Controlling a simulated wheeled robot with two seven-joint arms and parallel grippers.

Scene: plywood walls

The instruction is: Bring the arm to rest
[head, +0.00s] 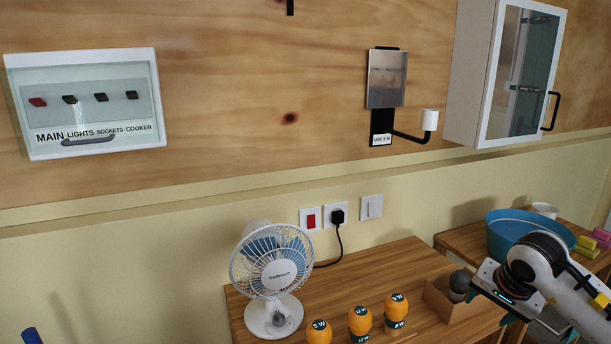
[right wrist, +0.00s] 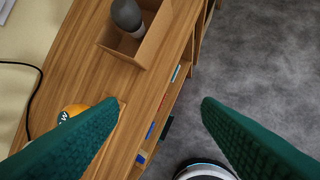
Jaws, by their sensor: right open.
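My right arm (head: 555,275) comes in at the lower right of the head view. My right gripper (head: 490,305) is beside the wooden table, close to the small open box on its right end. In the right wrist view its two green fingers (right wrist: 161,100) are spread wide apart with nothing between them. Below them are the table's edge and the grey floor. My left gripper does not show.
The table (head: 375,270) holds a fan (head: 275,270), several orange labelled bulbs (head: 360,321) and a box (head: 437,296) with a grey bulb (head: 460,282). A blue basin (head: 508,240) stands behind my right arm. A glass-door cabinet (head: 480,75) juts from the wall above.

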